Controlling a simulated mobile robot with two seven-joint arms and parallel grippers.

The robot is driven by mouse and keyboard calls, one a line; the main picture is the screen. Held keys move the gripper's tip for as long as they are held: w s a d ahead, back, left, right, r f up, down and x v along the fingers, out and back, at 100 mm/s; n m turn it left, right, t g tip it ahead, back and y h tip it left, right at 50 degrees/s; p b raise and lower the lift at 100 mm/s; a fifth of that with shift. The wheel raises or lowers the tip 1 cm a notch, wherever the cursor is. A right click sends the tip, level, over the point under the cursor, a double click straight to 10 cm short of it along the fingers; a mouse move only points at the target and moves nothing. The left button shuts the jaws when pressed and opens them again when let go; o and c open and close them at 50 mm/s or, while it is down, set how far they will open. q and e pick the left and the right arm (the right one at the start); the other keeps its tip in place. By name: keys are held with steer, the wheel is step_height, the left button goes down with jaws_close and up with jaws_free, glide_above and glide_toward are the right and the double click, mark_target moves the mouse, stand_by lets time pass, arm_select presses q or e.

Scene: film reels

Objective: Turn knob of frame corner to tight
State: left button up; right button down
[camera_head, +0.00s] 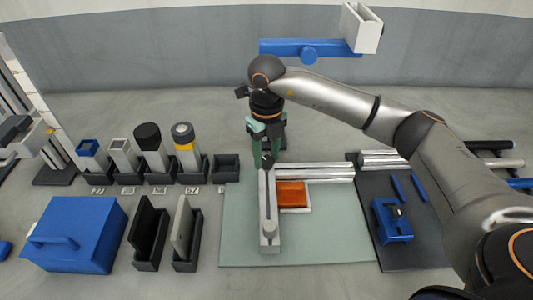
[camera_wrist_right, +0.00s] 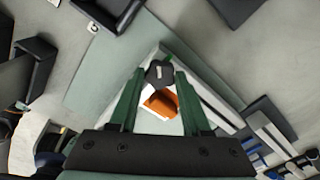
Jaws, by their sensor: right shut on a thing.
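The frame corner (camera_head: 267,176) is where a pale upright bar (camera_head: 268,215) meets a silver bar running right (camera_head: 325,172), on a pale green mat (camera_head: 340,240). My right gripper (camera_head: 265,157) points down at this corner with its green fingers. In the right wrist view, a dark knob (camera_wrist_right: 159,72) sits between the tips of the green fingers of my right gripper (camera_wrist_right: 156,80), which are shut on it. The fingers partly hide the knob in the head view, and its turned angle cannot be told. My left gripper is not in view.
An orange block (camera_head: 292,194) lies inside the corner. A dark tray (camera_head: 415,245) with a blue tool (camera_head: 392,220) is at right. A blue case (camera_head: 75,235), black holders and several bottles stand at left. My right arm spans the right side.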

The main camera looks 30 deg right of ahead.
mark_target(267, 160)
steer(key=m, duration=0.4)
steer(key=shift+r+m, duration=0.1)
steer(key=shift+m, duration=0.2)
steer(key=m+p, duration=0.1)
steer(key=m, duration=0.3)
steer(key=shift+m, duration=0.4)
steer(key=shift+c, duration=1.8)
jaws_free()
step_height(267, 160, up, 12)
steer(key=shift+r+b, duration=0.25)
steer(key=shift+b, duration=0.1)
